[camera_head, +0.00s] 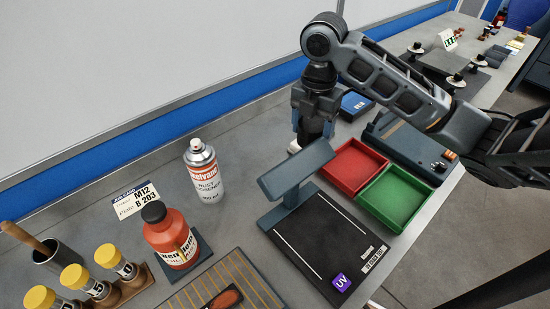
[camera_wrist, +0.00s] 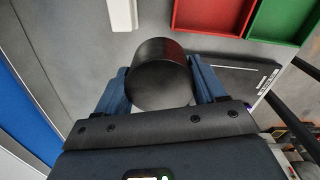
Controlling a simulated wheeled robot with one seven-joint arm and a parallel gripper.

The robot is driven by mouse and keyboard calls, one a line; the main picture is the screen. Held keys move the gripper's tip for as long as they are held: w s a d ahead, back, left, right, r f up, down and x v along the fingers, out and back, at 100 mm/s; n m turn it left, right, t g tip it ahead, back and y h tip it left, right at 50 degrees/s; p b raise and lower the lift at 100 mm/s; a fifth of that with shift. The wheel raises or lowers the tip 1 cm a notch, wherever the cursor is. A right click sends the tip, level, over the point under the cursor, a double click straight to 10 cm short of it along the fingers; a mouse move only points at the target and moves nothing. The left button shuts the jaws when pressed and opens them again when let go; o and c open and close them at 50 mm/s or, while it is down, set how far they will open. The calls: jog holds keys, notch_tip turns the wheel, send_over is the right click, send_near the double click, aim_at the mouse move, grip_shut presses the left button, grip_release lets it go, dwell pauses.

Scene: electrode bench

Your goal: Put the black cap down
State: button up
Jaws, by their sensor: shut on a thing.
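The black cap (camera_wrist: 160,80) is a dark round piece between my two blue fingers in the wrist view. My gripper (camera_wrist: 158,68) is shut on it. In the head view my gripper (camera_head: 314,124) hangs over the bench behind the lamp stand's tilted hood, left of the red tray. The cap is hard to make out there against the dark gripper. I cannot tell its exact height above the bench.
The red tray (camera_head: 332,181) and green tray (camera_head: 428,203) stand right of the lamp stand (camera_head: 297,170) with its black UV base. A white object (camera_wrist: 122,14) lies close by. The spray can (camera_head: 203,172) and orange bottle (camera_head: 172,240) stand left. Bare bench lies between can and lamp stand.

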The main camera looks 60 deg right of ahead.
jog(key=w+a+f, duration=0.1)
jog(key=w+f, duration=0.1)
jog(key=w, duration=0.1)
jog(key=w+a+f+p, duration=0.1)
jog(key=w+a+f, duration=0.1)
jog(key=w, duration=0.1)
jog(key=w+a+f+p, duration=0.1)
jog(key=w+a+f, duration=0.1)
jog(key=w, duration=0.1)
jog(key=shift+w+a+f, duration=0.2)
jog(key=shift+f, duration=0.1)
jog(key=shift+f+p, duration=0.5)
jog(key=shift+f, duration=1.55)
jog(key=shift+f, duration=0.15)
jog(key=o, duration=1)
notch_tip(320, 180, up, 12)
jog(key=b, duration=0.1)
jog(key=shift+r+b, duration=0.2)
jog(key=shift+b, duration=0.1)
